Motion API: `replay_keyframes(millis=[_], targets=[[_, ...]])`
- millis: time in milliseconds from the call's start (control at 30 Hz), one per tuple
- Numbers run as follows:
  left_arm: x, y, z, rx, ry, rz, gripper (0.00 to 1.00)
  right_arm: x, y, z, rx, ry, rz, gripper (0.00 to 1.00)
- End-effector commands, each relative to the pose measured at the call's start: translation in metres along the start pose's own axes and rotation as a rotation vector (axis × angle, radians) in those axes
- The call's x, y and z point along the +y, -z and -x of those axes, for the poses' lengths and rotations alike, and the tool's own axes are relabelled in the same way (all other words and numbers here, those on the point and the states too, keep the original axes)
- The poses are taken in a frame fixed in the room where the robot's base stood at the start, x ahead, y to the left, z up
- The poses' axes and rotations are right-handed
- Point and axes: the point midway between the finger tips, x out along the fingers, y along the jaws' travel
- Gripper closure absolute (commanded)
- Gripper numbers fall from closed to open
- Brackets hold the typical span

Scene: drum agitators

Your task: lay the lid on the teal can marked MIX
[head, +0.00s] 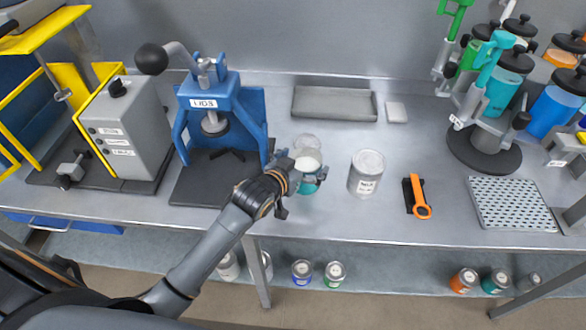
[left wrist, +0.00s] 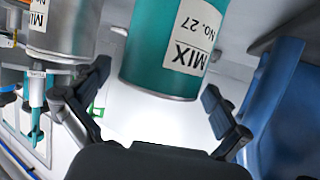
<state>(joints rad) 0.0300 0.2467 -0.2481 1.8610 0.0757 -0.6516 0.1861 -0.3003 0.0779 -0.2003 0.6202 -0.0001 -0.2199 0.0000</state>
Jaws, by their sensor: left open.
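The teal can marked MIX (head: 310,186) stands upright on the steel bench, partly hidden by my left gripper (head: 304,168). Its top looks pale and round in the head view. In the left wrist view the teal can (left wrist: 150,45) appears upside down, with its MIX No. 27 label facing me. My left gripper (left wrist: 160,112) is open, with its fingers spread to either side beside the can's rim end. A pale grey disc (head: 306,142), possibly the lid, shows just behind the can; I cannot tell how it rests. My right gripper is not in view.
A silver can (head: 366,175) stands right of the teal can. A blue press (head: 215,110) stands close on the left. A grey tray (head: 334,104) lies behind, and an orange-handled tool (head: 417,196) lies farther right. Bench is clear between silver can and tray.

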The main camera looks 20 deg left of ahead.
Motion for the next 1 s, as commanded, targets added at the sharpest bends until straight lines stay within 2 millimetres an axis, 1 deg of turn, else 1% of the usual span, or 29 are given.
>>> replay_keyframes(millis=[33,167,300,500,600,700,1000], targets=[[0.000,-0.002,0.008,-0.002,0.000,-0.001,0.00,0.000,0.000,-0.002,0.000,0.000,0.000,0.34],[0.000,-0.003,0.033,-0.001,-0.001,0.000,0.00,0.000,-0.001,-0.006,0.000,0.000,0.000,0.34],[0.000,-0.003,0.062,-0.001,-0.001,0.000,0.00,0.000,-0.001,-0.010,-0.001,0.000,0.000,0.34],[0.000,-0.002,0.095,-0.002,-0.001,-0.001,0.00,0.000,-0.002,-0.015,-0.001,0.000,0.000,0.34],[0.000,-0.001,0.105,-0.001,0.000,0.000,0.00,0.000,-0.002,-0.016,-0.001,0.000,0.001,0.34],[0.000,-0.001,0.110,-0.001,0.000,0.000,0.00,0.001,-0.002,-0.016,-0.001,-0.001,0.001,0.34],[0.000,0.000,0.111,-0.001,0.000,0.000,0.00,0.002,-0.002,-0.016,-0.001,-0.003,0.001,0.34]])
